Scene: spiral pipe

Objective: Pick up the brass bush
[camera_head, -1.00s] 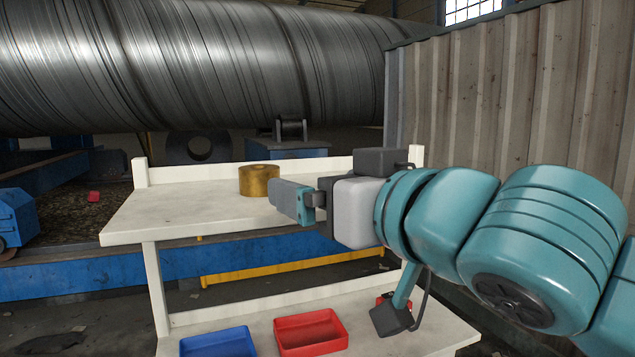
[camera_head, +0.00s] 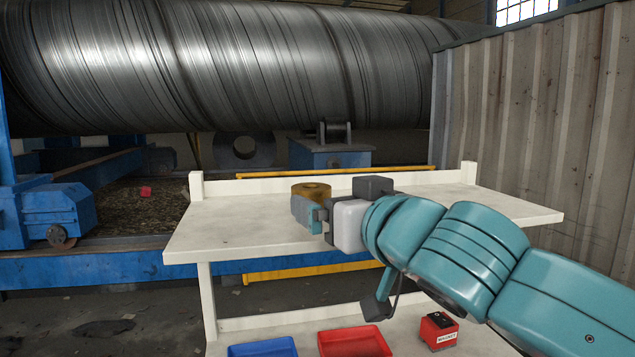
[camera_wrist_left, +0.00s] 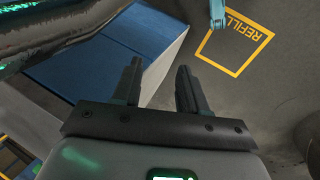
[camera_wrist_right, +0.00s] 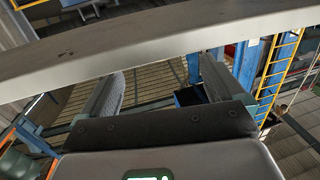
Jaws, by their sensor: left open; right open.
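The brass bush (camera_head: 312,187) is a short golden ring on the white bench top (camera_head: 240,228), near its back edge in the head view. My right gripper (camera_head: 306,214) is in front of the bush and hides its lower part. Whether they touch cannot be told. The right wrist view shows the right gripper (camera_wrist_right: 158,88) open with nothing between its fingers, and the bush does not show there. My left gripper (camera_wrist_left: 160,82) shows only in the left wrist view, open and empty, away from the bush.
The bench's lower shelf holds a blue tray (camera_head: 263,349), a red tray (camera_head: 352,343) and a small red box (camera_head: 438,330). A pale board edge (camera_wrist_right: 150,45) crosses the right wrist view above the fingers. A corrugated wall (camera_head: 530,120) stands at the right. The bench top's left half is clear.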

